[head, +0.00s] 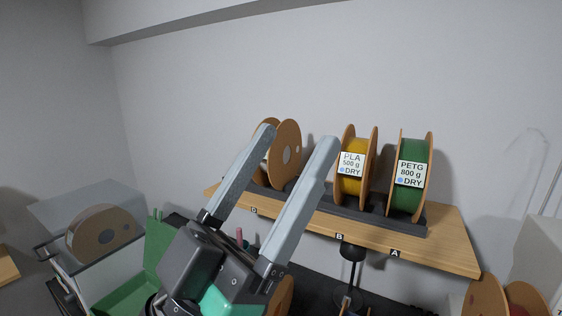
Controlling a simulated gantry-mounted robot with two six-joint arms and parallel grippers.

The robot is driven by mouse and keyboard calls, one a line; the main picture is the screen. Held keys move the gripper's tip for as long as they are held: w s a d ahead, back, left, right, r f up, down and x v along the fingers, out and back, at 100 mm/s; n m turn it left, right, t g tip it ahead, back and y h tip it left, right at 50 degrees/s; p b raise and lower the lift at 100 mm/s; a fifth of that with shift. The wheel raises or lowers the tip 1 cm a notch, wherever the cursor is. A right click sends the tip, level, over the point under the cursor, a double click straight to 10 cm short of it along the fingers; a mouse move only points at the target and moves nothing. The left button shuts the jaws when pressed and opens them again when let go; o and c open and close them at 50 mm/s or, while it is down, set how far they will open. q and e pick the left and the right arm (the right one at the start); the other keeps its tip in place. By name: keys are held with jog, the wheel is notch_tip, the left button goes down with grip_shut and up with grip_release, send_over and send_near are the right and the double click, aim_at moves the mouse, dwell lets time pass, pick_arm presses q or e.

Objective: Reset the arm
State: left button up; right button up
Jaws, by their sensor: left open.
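My left gripper (297,136) rises from the bottom middle of the head view. Its two long grey fingers are apart, and nothing shows between them except the shelf and a spool behind. The fingertips point up and to the right, in front of the wooden shelf in the picture. My right gripper does not show.
The wooden shelf (450,247) carries a yellow spool (354,185), a green spool (411,205) and a brown-flanged spool (287,150), partly hidden by a finger. A clear-lidded box with a spool (103,233) and a green bin (130,296) stand at lower left. More spools (484,297) show at lower right.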

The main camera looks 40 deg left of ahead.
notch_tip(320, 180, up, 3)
jog(key=p, duration=0.3)
dwell(1.4)
